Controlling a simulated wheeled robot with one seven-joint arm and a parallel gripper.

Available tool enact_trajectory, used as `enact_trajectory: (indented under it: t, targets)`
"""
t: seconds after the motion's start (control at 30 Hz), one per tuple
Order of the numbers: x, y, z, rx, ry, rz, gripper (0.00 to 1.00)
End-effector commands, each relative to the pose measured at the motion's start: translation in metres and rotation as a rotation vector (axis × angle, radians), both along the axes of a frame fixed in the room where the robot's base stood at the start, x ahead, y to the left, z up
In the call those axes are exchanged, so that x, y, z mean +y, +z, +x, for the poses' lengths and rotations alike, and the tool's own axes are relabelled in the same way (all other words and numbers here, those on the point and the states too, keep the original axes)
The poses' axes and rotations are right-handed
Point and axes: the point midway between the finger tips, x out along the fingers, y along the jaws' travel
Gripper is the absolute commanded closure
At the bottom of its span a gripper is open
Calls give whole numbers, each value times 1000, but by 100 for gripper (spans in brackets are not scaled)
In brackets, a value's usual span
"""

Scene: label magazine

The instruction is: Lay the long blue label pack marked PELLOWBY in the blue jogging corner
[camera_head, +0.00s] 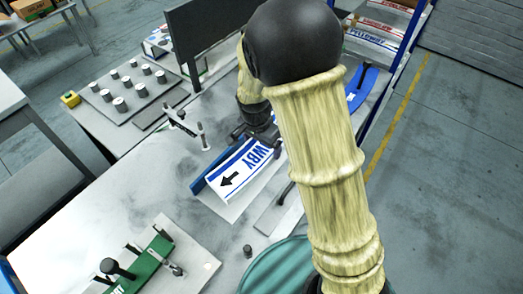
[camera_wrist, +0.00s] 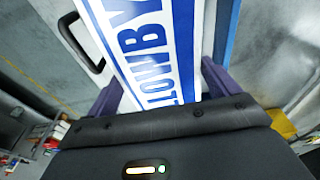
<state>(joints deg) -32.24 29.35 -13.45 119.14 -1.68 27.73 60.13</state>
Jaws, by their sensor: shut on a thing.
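The long white-and-blue label pack (camera_head: 238,176), with "WBY" and a black arrow showing, lies lengthwise along the blue wall of the jogging corner (camera_head: 198,184), over its pale base plate. My gripper (camera_head: 262,134) is shut on the pack's far part; my arm hides the far end. In the wrist view the pack (camera_wrist: 150,40) runs between the two fingers of my gripper (camera_wrist: 163,88), with "LOWBY" readable. The blue wall (camera_wrist: 226,35) stands just right of it there. I cannot tell whether the pack touches the wall or rests flat on the plate.
A green jogging fixture (camera_head: 150,262) with black knobs stands at the lower left. A teal drum (camera_head: 272,270) is at the front. A dark panel (camera_head: 212,38) stands behind, near a plate of metal cylinders (camera_head: 122,88). A rack of label packs (camera_head: 376,35) is at the upper right.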

Motion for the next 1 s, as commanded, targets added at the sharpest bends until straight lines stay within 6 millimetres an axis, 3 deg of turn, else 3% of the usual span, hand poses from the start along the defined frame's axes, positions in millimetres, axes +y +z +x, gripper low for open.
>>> enact_trajectory:
  t: [0.27, 0.57, 1.0]
  targets:
    - [0, -1, 0, -1, 0, 0, 61]
    - [0, -35, 0, 0, 0, 0, 61]
    - [0, -41, 0, -2, -1, 1, 61]
